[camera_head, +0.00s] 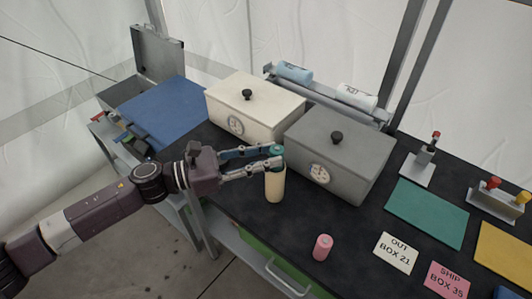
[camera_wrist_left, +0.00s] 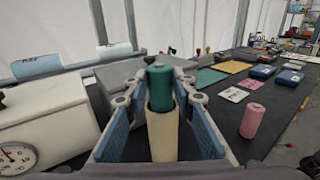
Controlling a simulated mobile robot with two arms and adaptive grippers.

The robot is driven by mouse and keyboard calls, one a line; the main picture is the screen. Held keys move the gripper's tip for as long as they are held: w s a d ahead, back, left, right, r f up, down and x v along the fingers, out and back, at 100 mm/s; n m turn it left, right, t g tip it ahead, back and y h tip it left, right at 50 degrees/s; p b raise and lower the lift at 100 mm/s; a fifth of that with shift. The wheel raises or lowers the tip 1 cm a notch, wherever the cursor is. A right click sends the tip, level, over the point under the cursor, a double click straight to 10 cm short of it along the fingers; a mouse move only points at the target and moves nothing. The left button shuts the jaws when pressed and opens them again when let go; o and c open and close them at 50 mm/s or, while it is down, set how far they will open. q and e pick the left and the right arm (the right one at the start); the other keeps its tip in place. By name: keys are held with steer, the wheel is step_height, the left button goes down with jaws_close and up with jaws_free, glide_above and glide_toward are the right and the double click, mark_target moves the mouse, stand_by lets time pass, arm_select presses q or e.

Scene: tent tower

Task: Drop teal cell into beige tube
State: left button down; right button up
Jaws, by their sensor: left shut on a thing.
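The teal cell (camera_wrist_left: 160,86) is upright between the fingertips of my left gripper (camera_head: 275,157), which is shut on it. In the head view only the top of the teal cell (camera_head: 277,149) shows, partly hidden by the fingers. The beige tube (camera_head: 275,184) stands upright on the dark table, directly below the fingertips. In the left wrist view the cell's lower end meets the top of the beige tube (camera_wrist_left: 162,132). I cannot tell how far, if at all, it is inside. My right gripper is not in view.
A white box (camera_head: 262,107) and a grey box (camera_head: 345,155) with knobs stand close behind the tube. A pink cylinder (camera_head: 323,247) stands to the front right. A blue mat (camera_head: 165,112) lies at left, a green mat (camera_head: 427,213) at right. The table between tube and pink cylinder is clear.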

arm_select(q)
steer(key=c, duration=1.5)
jaws_free()
steer(key=shift+c, duration=0.2)
step_height(320, 180, up, 7)
steer(key=p, duration=0.4)
